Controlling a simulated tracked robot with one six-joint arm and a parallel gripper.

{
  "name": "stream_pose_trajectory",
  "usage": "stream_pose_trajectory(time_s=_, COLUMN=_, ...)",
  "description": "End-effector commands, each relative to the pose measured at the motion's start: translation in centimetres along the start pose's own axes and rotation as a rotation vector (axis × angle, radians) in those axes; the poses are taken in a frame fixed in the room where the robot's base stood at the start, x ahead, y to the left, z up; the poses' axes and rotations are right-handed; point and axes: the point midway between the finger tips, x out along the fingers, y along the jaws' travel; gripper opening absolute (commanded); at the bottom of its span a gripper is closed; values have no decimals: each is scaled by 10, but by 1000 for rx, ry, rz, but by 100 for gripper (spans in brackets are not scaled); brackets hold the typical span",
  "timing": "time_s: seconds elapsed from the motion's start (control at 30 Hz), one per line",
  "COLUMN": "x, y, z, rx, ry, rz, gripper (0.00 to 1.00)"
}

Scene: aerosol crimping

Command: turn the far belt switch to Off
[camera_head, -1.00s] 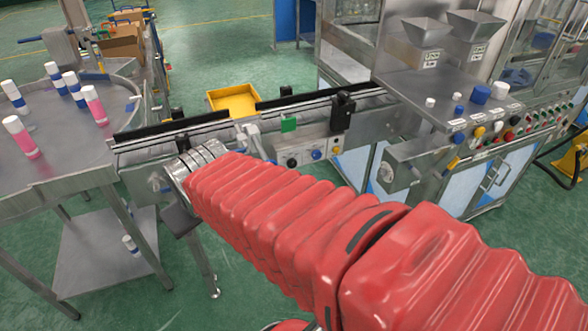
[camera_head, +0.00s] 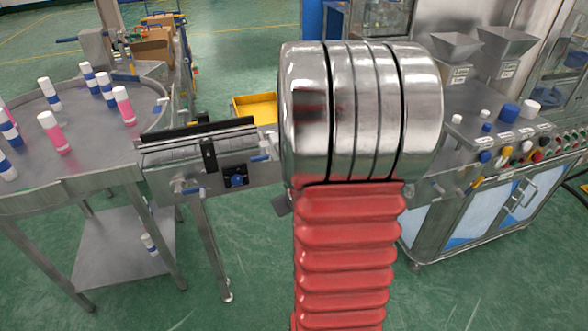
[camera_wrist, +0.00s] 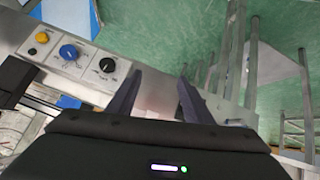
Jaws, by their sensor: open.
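In the wrist view a light panel on the conveyor side carries a black knob (camera_wrist: 107,65), a blue knob (camera_wrist: 69,52) and a yellow knob (camera_wrist: 42,38). Which of these is the far belt switch I cannot tell, as the labels are too small to read. My gripper (camera_wrist: 160,76) is open and empty, its two dark fingers apart. The black knob lies just left of the left finger, not between the fingers. In the head view my arm hides the gripper and this panel. Another blue knob on a small black box (camera_head: 236,178) shows on the conveyor left of my arm.
A round steel table (camera_head: 90,120) with several white-capped bottles stands at the left. A yellow bin (camera_head: 256,108) sits behind the conveyor (camera_head: 165,178). A machine with a row of coloured knobs and buttons (camera_head: 515,150) stands at the right. Green floor is open in front.

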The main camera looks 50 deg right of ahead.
Motion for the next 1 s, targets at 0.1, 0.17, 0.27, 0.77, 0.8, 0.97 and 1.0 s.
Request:
stream_pose_trajectory(time_s=0.1, x=18, y=17, z=10, rx=9, ry=67, rz=5, gripper=46)
stream_pose_trajectory(time_s=0.17, x=25, y=25, z=14, rx=15, ry=108, rz=6, gripper=46)
stream_pose_trajectory(time_s=0.27, x=35, y=36, z=20, rx=27, ry=179, rz=5, gripper=46)
stream_pose_trajectory(time_s=0.77, x=34, y=81, z=67, rx=172, ry=572, rz=14, gripper=46)
stream_pose_trajectory(time_s=0.8, x=31, y=85, z=71, rx=189, ry=605, rz=19, gripper=46)
stream_pose_trajectory(time_s=0.97, x=16, y=95, z=84, rx=245, ry=716, rz=37, gripper=46)
stream_pose_trajectory(time_s=1.0, x=13, y=97, z=86, rx=255, ry=735, rz=42, gripper=46)
